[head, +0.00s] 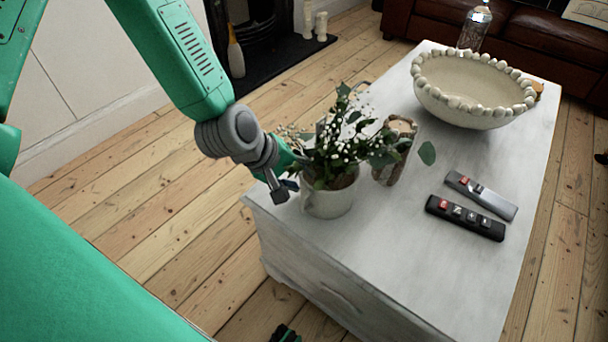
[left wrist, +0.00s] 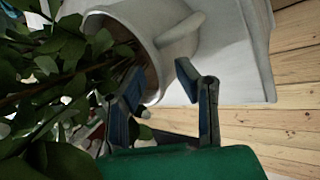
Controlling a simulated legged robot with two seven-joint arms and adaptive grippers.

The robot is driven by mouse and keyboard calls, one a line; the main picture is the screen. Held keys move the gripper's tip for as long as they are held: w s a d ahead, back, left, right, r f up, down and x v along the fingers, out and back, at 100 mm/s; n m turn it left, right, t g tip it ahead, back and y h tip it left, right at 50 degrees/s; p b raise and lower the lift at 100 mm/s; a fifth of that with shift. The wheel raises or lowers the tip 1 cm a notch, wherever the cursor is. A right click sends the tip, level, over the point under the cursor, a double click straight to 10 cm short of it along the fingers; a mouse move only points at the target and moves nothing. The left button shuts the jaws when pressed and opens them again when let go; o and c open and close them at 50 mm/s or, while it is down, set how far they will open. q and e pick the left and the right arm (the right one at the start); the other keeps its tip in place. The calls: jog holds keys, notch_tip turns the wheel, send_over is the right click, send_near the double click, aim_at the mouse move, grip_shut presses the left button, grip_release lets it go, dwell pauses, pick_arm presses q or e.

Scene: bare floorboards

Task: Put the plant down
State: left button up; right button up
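The plant (head: 345,145), leafy green with small white flowers, grows from a white mug-like pot (head: 328,203). The pot appears to stand upright on the near left part of the white table (head: 400,265). My left gripper (head: 285,187) is at the pot's left side, near its rim. In the left wrist view the pot (left wrist: 125,20) and its handle show close up. The left gripper's two fingers (left wrist: 160,85) are spread apart at the rim, one in front of the pot's mouth and one outside, with a visible gap. My right gripper is not seen.
A wooden candle holder (head: 394,150) stands just right of the plant. Two remotes (head: 465,218) lie farther right. A large beaded bowl (head: 468,95) and a glass bottle (head: 474,28) stand at the back. The table's front surface is clear.

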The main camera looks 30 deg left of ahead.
pick_arm(q)
jog(key=shift+a+f, duration=0.15)
jog(key=shift+a, duration=0.25)
jog(key=shift+d, duration=0.15)
jog(key=d+p+v, duration=0.1)
jog(key=p+v, duration=0.7)
jog(key=v, duration=0.4)
jog(key=s+f+m+g+y, duration=0.3)
jog(key=s+f+m+g, duration=0.2)
jog(key=s+f+m, duration=0.7)
jog(key=s+f, duration=0.4)
jog(key=shift+a, duration=0.35)
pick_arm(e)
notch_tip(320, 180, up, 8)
